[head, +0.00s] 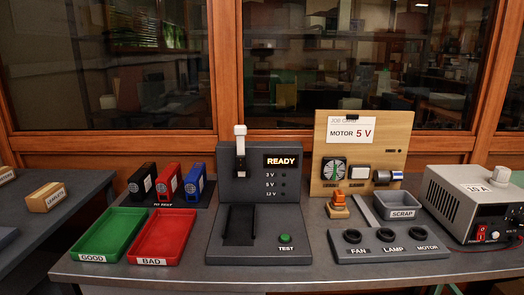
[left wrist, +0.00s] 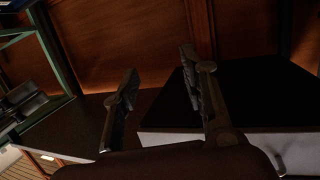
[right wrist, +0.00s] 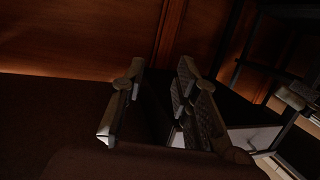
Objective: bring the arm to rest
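Neither of my arms shows in the head view. In the left wrist view my left gripper (left wrist: 158,68) has its two dark fingers spread apart, with nothing between them. A dark, light-edged box-like shape (left wrist: 260,95) lies beyond its right finger. In the right wrist view my right gripper (right wrist: 160,75) has its fingers apart and empty, in front of brown wood panelling. Both wrist views are dim, so how close the fingers are to nearby surfaces is hard to tell.
The grey bench holds a green GOOD tray (head: 108,234), a red BAD tray (head: 162,237), several small coloured units, a test stand (head: 262,190) reading READY, a wooden job board (head: 384,150), a SCRAP bin (head: 397,205), a socket block (head: 390,242) and a power supply (head: 475,205).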

